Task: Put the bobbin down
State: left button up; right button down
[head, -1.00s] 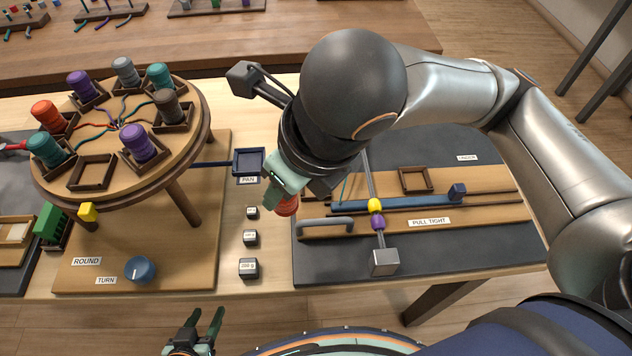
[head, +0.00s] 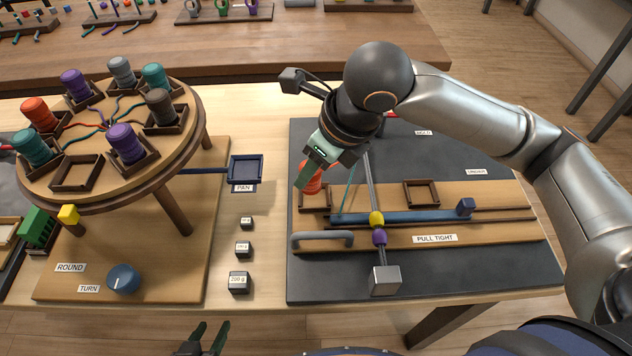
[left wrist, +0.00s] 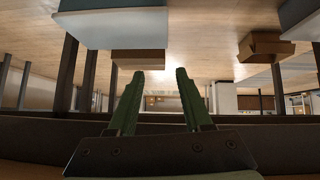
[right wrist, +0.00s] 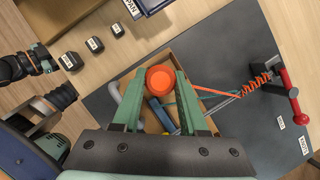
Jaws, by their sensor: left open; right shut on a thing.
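The orange bobbin (head: 311,181) is between the fingers of my right gripper (head: 313,172), at the left end of the wooden board on the dark mat. It stands at or just above the left square holder (head: 316,203); I cannot tell whether it touches the holder's floor. In the right wrist view, the orange bobbin (right wrist: 160,79) is seen from its end between the two green fingers of my right gripper (right wrist: 156,84). An orange cord (right wrist: 208,90) runs off to the right. My left gripper (head: 207,340) is open and empty at the bottom edge; its open fingers (left wrist: 155,85) show in the left wrist view.
A second square holder (head: 421,193) is empty. A blue bar (head: 400,217), a rod with yellow and purple beads (head: 377,219) and a grey handle (head: 322,239) are close by. The round stand (head: 105,165) holds several bobbins and one empty holder (head: 77,173). The pan (head: 246,168) is empty.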

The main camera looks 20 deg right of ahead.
aim_at(316, 182)
jog(key=shift+w+d+f, duration=0.2)
jog(key=shift+w+f, duration=0.1)
jog(key=shift+f, duration=0.15)
jog(key=shift+w+d+f, duration=0.2)
jog(key=shift+w+f, duration=0.05)
jog(key=shift+f, duration=0.15)
notch_tip(316, 182, down, 3)
jog(key=shift+w+d+f+b, duration=0.1)
jog(key=shift+f+b, duration=0.1)
jog(key=shift+b, duration=0.45)
pick_arm(q)
jog(key=shift+w+d+f, duration=0.1)
jog(key=shift+w+d, duration=0.15)
jog(key=shift+w, duration=0.2)
pick_arm(e)
jog(key=shift+f, duration=0.35)
jog(key=c, duration=0.8)
grip_release()
jog(key=o, duration=0.4)
jog(key=shift+c, duration=0.2)
pick_arm(q)
jog(key=shift+s+f, duration=0.1)
jog(key=shift+s, duration=0.1)
